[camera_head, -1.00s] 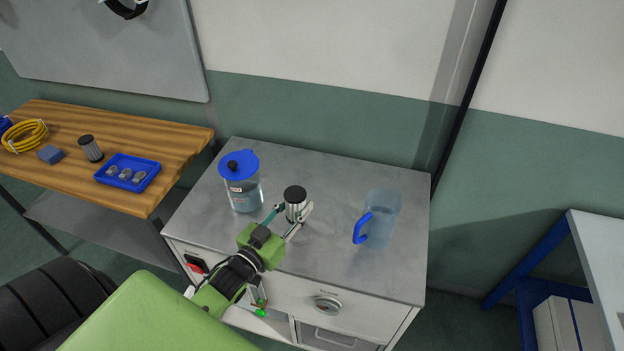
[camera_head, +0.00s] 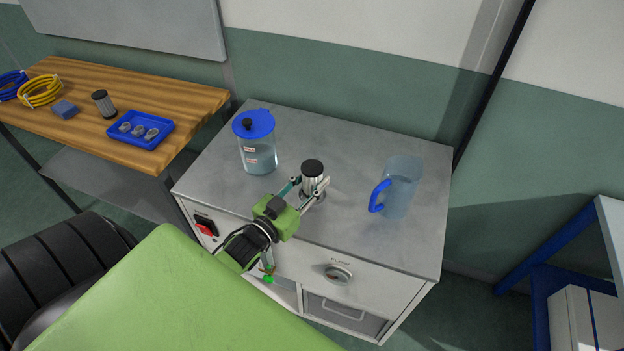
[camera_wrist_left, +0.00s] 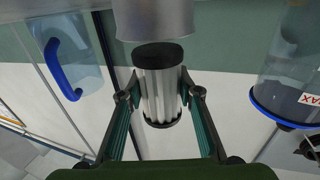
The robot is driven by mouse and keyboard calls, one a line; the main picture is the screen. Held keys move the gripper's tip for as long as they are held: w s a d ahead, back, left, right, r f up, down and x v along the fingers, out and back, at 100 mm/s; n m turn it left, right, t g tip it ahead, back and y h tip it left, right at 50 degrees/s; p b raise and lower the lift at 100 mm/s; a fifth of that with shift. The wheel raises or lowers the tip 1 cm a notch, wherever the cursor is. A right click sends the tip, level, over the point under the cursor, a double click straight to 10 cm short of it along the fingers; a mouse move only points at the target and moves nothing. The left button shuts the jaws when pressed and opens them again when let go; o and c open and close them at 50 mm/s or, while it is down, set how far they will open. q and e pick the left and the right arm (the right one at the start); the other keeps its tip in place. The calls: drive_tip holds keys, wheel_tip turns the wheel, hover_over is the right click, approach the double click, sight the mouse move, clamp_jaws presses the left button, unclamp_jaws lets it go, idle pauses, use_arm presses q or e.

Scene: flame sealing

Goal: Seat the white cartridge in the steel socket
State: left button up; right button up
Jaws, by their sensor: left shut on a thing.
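The white cartridge (camera_wrist_left: 160,90) has a ribbed pale body and black ends. In the head view the cartridge (camera_head: 312,169) stands roughly upright over the cabinet top. My left gripper (camera_head: 308,187) is shut on it, with one finger on each side; in the wrist view the fingers (camera_wrist_left: 158,97) grip its sides. The steel socket (camera_wrist_left: 155,18) shows in the wrist view as a smooth grey cylinder in line with the cartridge's end, in a picture that looks upside down. In the head view the socket is mostly hidden. My right gripper is out of view.
On the cabinet top (camera_head: 360,140), a blue-lidded jar (camera_head: 259,155) stands left and a clear jug (camera_head: 402,188) with a blue handle right. A wooden bench (camera_head: 170,92) holds a blue tray (camera_head: 165,136), another cartridge (camera_head: 104,105) and coiled hoses (camera_head: 42,90).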

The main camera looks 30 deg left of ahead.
sight(312, 167)
use_arm(q)
drive_tip(key=shift+w, duration=0.1)
drive_tip(key=shift+f, duration=0.35)
idle(0.6)
drive_tip(key=shift+p, duration=0.3)
idle(1.2)
drive_tip(key=shift+f+b, duration=1.15)
drive_tip(key=shift+f, duration=0.4)
idle(0.8)
drive_tip(key=o, duration=1.2)
drive_tip(key=shift+r+p, duration=4.4)
drive_tip(key=shift+r, duration=0.15)
